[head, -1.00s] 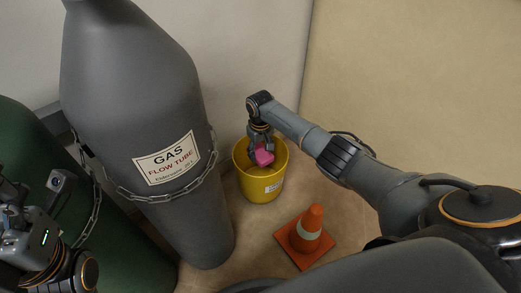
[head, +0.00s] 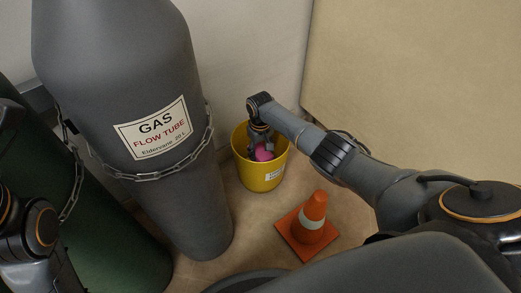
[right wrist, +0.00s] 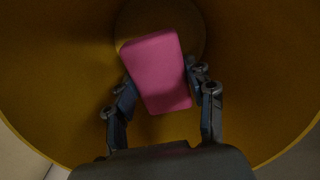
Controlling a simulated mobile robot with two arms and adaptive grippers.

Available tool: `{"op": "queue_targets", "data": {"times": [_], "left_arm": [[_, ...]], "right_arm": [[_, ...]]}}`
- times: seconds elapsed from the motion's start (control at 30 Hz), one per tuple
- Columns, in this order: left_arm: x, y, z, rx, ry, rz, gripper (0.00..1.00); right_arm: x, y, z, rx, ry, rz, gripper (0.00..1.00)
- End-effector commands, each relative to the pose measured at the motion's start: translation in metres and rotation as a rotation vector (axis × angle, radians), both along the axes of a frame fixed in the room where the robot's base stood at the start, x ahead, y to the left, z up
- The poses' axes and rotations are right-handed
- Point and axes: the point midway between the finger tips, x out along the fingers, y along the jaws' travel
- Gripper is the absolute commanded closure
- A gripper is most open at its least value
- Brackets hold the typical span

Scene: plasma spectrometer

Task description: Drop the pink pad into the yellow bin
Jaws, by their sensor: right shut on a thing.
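The yellow bin (head: 262,178) stands on the floor against the wall, right of the grey gas cylinder, in the head view. My right gripper (head: 263,150) reaches down into its mouth. It is shut on the pink pad (head: 264,153). In the right wrist view the pink pad (right wrist: 157,72) sits tilted between the fingers of my right gripper (right wrist: 160,88). The bin's inner wall (right wrist: 262,80) surrounds them and its round bottom shows beyond. My left arm shows in part at the left edge of the head view, but its fingertips are not visible.
An orange traffic cone (head: 309,222) stands on the floor in front right of the bin. Walls close off the back and right.

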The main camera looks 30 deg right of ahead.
Motion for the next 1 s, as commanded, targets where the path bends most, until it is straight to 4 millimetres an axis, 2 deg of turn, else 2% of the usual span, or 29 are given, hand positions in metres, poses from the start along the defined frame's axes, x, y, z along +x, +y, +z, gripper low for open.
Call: {"op": "queue_targets", "data": {"times": [0.43,0.47,0.53,0.6,0.87,1.0], "left_arm": [[-0.0001,0.0000,0.0004,0.000,-0.001,0.000,0.24],[-0.0001,0.0000,0.0004,0.000,-0.001,0.000,0.24],[-0.0002,-0.0001,0.0003,0.000,-0.001,0.000,0.24],[-0.0002,-0.0001,0.0003,0.000,-0.001,0.000,0.24],[-0.0001,-0.0001,0.0004,0.000,-0.001,0.000,0.24],[0.0043,0.0005,0.0006,-0.001,0.024,-0.001,0.24]], "right_arm": [[0.0001,-0.0001,0.0000,0.000,0.000,0.000,0.72],[0.0001,-0.0001,0.0000,0.000,0.000,0.000,0.44],[0.0001,-0.0002,0.0000,0.000,0.000,0.000,0.30],[0.0000,-0.0002,-0.0001,0.000,0.000,0.000,0.20],[-0.0001,-0.0003,-0.0001,0.000,0.000,0.000,0.20],[0.0001,-0.0002,0.0096,0.000,0.000,0.000,0.20]]}}
